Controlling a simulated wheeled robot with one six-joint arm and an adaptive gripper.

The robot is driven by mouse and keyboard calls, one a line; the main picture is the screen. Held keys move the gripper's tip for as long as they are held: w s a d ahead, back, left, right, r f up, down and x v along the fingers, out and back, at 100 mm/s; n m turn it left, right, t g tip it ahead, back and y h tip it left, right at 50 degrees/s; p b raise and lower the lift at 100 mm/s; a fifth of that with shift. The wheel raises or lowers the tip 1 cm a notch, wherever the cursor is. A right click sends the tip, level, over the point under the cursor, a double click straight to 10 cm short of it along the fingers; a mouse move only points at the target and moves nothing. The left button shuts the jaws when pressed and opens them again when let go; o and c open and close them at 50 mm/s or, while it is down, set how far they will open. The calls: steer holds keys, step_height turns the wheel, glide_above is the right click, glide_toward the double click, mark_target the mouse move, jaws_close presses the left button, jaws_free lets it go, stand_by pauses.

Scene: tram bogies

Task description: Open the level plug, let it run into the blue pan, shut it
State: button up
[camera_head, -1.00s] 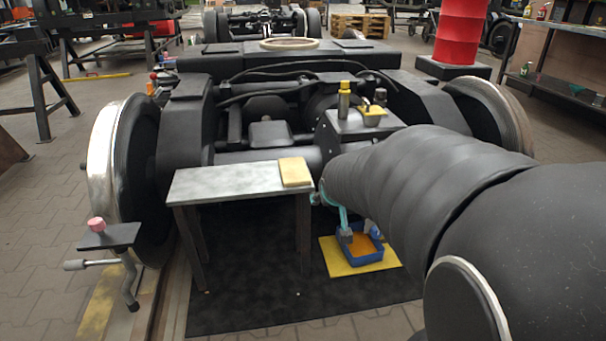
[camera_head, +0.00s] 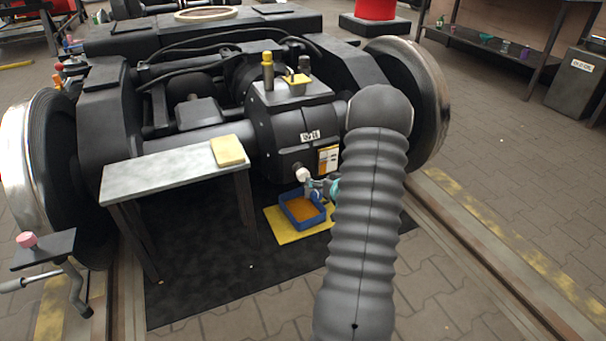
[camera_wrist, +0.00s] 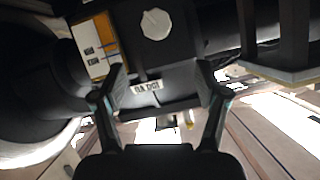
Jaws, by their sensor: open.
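A pale round plug (camera_head: 302,174) sits low on the front of the dark gear housing (camera_head: 283,135). It shows as a whitish disc (camera_wrist: 155,24) in the wrist view, upside down there. My gripper (camera_head: 320,186) is beside the plug, close to the housing, and partly hidden by my arm. In the wrist view my gripper (camera_wrist: 160,72) has its fingers wide apart with nothing between them, and the plug lies beyond the tips. The blue pan (camera_head: 309,225) stands on the floor below the plug, orange-brown inside. I see no stream.
A yellow mat (camera_head: 279,226) lies under the pan. A small grey table (camera_head: 160,174) with a tan block (camera_head: 228,151) stands to the left. A yellow-white placard (camera_head: 328,160) is on the housing right of the plug.

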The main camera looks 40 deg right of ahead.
mark_target(305, 176)
steer(key=x, duration=0.9)
steer(key=f+x, duration=0.1)
steer(key=x, duration=0.3)
steer(key=shift+w+d+f+b, duration=0.15)
steer(key=shift+b, duration=0.25)
steer(key=c, duration=1.2)
